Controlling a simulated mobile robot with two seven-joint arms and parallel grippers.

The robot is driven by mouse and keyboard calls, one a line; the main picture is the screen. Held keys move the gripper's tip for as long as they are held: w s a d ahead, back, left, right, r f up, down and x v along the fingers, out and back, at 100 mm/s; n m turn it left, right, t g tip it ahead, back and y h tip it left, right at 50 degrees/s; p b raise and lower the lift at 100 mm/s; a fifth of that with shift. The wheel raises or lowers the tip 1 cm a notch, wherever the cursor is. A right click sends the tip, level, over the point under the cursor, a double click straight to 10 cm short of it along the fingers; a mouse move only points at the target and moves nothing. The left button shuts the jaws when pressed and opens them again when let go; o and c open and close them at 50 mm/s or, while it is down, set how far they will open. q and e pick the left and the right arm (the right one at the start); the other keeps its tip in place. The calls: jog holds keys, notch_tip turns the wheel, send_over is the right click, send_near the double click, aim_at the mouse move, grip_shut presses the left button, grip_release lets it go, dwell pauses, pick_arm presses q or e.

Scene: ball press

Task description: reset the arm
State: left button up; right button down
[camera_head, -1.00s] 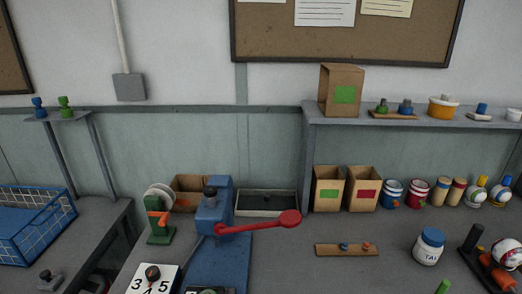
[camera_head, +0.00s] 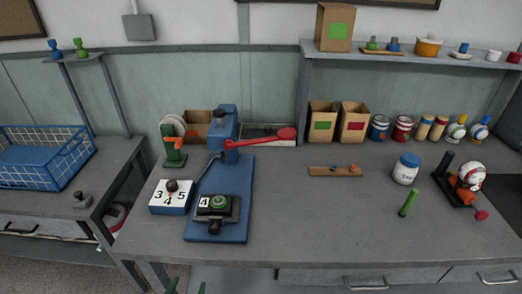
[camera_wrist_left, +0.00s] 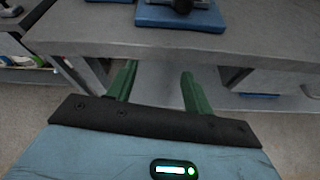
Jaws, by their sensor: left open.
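My left gripper (camera_head: 186,287) shows only as two green fingertips at the bottom edge of the head view. In the left wrist view the left gripper (camera_wrist_left: 156,90) has its two green fingers apart with nothing between them. It is in front of and below the table edge, clear of everything. The blue press (camera_head: 222,130) stands on the table with its red lever (camera_head: 265,140) pointing right. A black die with a green top (camera_head: 218,203) sits on the press base. My right gripper is not in view.
A white number block (camera_head: 171,197) sits left of the press base. A blue basket (camera_head: 45,158) is on the left table. The table's front right is clear.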

pick_arm(q)
jog(key=a+f+m, duration=0.1)
jog(key=a+m, duration=0.3)
jog(key=a, duration=0.5)
jog(key=s+d+f+m+g+h, duration=0.1)
jog(key=s+d+f+m+h, duration=0.3)
jog(key=m, duration=0.8)
jog(key=s+a+r+m+h, duration=0.15)
jog(key=s+m, duration=0.45)
jog(key=m, duration=0.7)
jog(key=s+a+f+m+g+y, duration=0.45)
jog(key=s+a+f+m, duration=0.25)
jog(key=s+f+m, duration=0.4)
jog(key=w+d+r+n, duration=0.1)
jog(key=d+n, duration=0.3)
jog(key=d, duration=0.6)
jog(key=shift+w+d+r+t+h, duration=0.2)
jog(key=shift+w+d+t+h, duration=0.1)
jog(key=shift+w+t, duration=0.25)
